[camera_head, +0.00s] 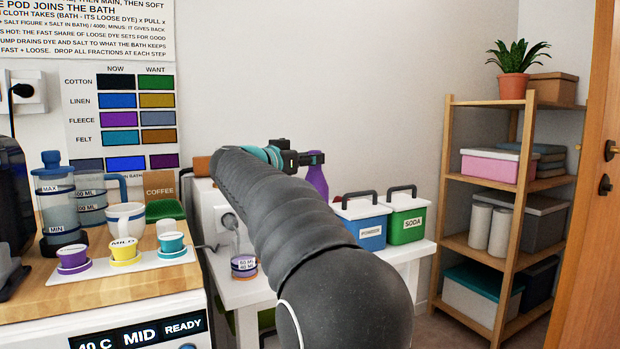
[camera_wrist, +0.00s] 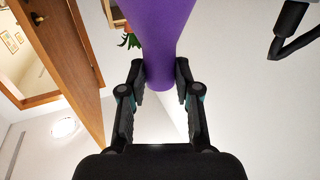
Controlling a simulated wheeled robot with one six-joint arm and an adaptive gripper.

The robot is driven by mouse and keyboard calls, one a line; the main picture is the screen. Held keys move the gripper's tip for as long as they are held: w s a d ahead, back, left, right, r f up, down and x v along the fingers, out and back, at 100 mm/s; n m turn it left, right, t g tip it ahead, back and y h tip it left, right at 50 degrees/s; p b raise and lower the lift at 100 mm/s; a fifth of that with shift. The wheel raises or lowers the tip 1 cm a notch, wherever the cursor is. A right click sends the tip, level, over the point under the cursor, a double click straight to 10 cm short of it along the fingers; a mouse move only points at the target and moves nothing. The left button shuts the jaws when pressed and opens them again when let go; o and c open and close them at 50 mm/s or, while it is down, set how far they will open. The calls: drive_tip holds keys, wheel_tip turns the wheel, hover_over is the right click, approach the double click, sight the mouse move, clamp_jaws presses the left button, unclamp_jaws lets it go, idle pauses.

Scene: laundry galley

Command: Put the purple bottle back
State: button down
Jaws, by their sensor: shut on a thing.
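The purple bottle (camera_head: 317,176) is in my gripper, above the white table behind my arm in the head view. Its narrower neck points up there, and its lower part is hidden by my arm. In the wrist view the purple bottle (camera_wrist: 160,50) runs between the two fingers of my gripper (camera_wrist: 160,85), which are closed against its sides. In the head view my gripper (camera_head: 300,158) is partly seen at the end of the dark arm. I cannot tell whether the bottle touches anything below.
A blue bin (camera_head: 362,222) and a green soda bin (camera_head: 405,216) with dark handles stand right of the bottle on the white table (camera_head: 262,290). A small labelled jar (camera_head: 244,264) stands at its left. Pods and a mug (camera_head: 126,220) stand on the wooden counter. A shelf (camera_head: 510,200) stands right.

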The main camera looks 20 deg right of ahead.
sight(310, 172)
wheel_tip(310, 172, down, 3)
drive_tip(key=shift+d+f+b, duration=0.1)
drive_tip(key=shift+f+b, duration=0.1)
drive_tip(key=shift+b, duration=0.25)
drive_tip(key=c, duration=0.8)
unclamp_jaws()
drive_tip(key=shift+f, duration=0.1)
drive_tip(key=shift+s+a, duration=0.1)
drive_tip(key=shift+a, duration=0.1)
drive_tip(key=v, duration=1.1)
drive_tip(key=shift+a, duration=0.3)
